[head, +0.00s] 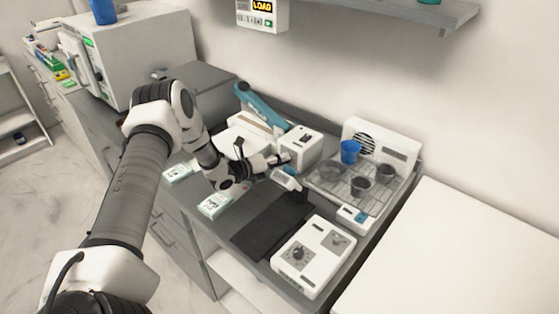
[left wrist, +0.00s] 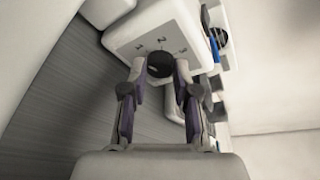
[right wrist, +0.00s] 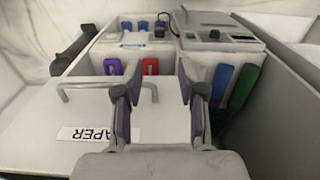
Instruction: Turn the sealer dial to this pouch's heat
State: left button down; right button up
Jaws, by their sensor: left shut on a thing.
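The sealer dial (left wrist: 160,64) is a dark round knob on a white box face marked 1, 2 and 3. My left gripper (left wrist: 161,70) is shut on it, one finger on each side; the dial's pointer setting is not readable. In the head view the left gripper (head: 281,160) reaches the white box (head: 303,145) beside the teal sealer lever (head: 262,106). Two small labelled packs, one at the left (head: 178,173) and one nearer (head: 215,205), lie on the counter; their print is too small to read. My right gripper (right wrist: 160,82) is open and empty.
A second white unit with a dark knob (head: 314,256) stands at the front right. A wire rack (head: 340,187) with cups stands behind it. A dark mat (head: 265,222) lies between. The right wrist view shows a PAPER label (right wrist: 97,134) and a handle (right wrist: 105,84).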

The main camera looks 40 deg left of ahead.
pick_arm(q)
jog(key=m+p, duration=0.1)
jog(key=m+y+p, duration=0.1)
jog(key=m+p, duration=0.1)
jog(key=shift+w+d+r, duration=0.1)
jog(key=shift+d+r, duration=0.05)
jog(key=shift+r, duration=0.25)
jog(key=shift+f+m+y+p, duration=0.1)
jog(key=shift+m+y+p, duration=0.7)
jog(key=shift+m+p, duration=0.2)
jog(key=c, duration=0.9)
grip_release()
jog(key=shift+w, duration=0.1)
jog(key=shift+o, duration=0.2)
jog(key=shift+w+d+f, duration=0.1)
jog(key=shift+w+f, duration=0.05)
jog(key=shift+f, duration=0.05)
jog(key=v, duration=0.7)
jog(key=shift+s+r, duration=0.15)
jog(key=shift+s, duration=0.15)
jog(key=shift+w, duration=0.1)
